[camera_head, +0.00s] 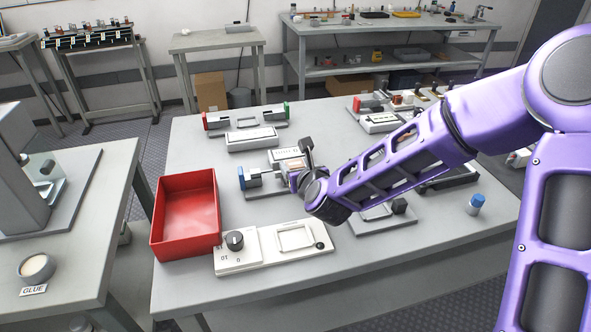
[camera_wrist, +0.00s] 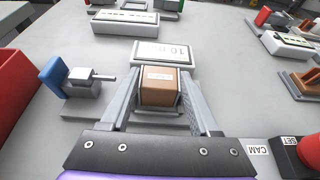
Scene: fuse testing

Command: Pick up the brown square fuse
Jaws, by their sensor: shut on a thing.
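The brown square fuse (camera_wrist: 159,86) is a small brown block with a pale label on top, in the middle of the wrist view. My gripper (camera_wrist: 160,92) is shut on it, with one grey finger at its left side and one at its right. The fuse is over or on a grey fixture base; I cannot tell whether it touches it. In the head view my gripper (camera_head: 297,176) is at the middle of the table, and the fuse is mostly hidden by the wrist there.
A blue-ended clamp (camera_wrist: 68,80) stands just left of the fuse. A white labelled block (camera_wrist: 163,53) lies behind it. A red bin (camera_head: 157,222) stands at the table's left, and a white panel with a black knob (camera_head: 235,240) lies at the front.

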